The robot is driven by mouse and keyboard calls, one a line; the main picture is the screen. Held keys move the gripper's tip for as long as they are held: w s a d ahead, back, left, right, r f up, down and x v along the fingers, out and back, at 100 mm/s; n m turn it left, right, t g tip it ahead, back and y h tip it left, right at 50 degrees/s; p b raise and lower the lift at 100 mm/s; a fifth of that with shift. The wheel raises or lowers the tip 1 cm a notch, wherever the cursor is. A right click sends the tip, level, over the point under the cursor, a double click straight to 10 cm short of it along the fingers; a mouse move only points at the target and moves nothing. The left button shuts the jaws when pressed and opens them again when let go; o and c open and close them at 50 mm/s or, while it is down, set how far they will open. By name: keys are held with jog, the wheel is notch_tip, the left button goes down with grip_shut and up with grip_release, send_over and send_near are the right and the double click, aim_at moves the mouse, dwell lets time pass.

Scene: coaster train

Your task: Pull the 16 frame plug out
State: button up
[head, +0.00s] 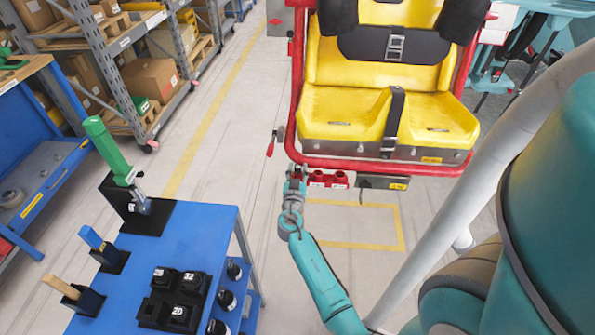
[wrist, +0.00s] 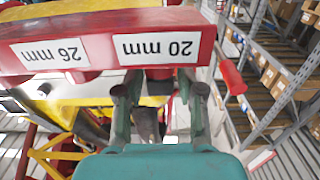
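A red block with sockets (head: 328,180) hangs under the front edge of the yellow seat car. In the wrist view the block (wrist: 100,30) fills the top and carries two upside-down labels, "26 mm" (wrist: 48,53) and "20 mm" (wrist: 157,47). No label reading 16 shows. My gripper (head: 295,172) is at the left end of the block. In the wrist view its fingers (wrist: 160,80) are spread apart just below the "20 mm" label. A dark round end (wrist: 159,74) shows between the fingertips under the block; I cannot tell whether it is a plug or a socket.
The yellow seat (head: 390,115) sits in a red frame above. A red-handled lever (head: 270,147) sticks out left of my gripper. A blue cart (head: 190,250) at lower left carries a black block with numbered pieces (head: 180,300) and upright tools. Shelves stand at the far left.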

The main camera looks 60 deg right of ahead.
grip_shut()
jog(key=o, duration=0.6)
grip_release()
jog(key=v, duration=1)
jog(key=shift+s+a, duration=0.2)
jog(key=shift+a, duration=0.15)
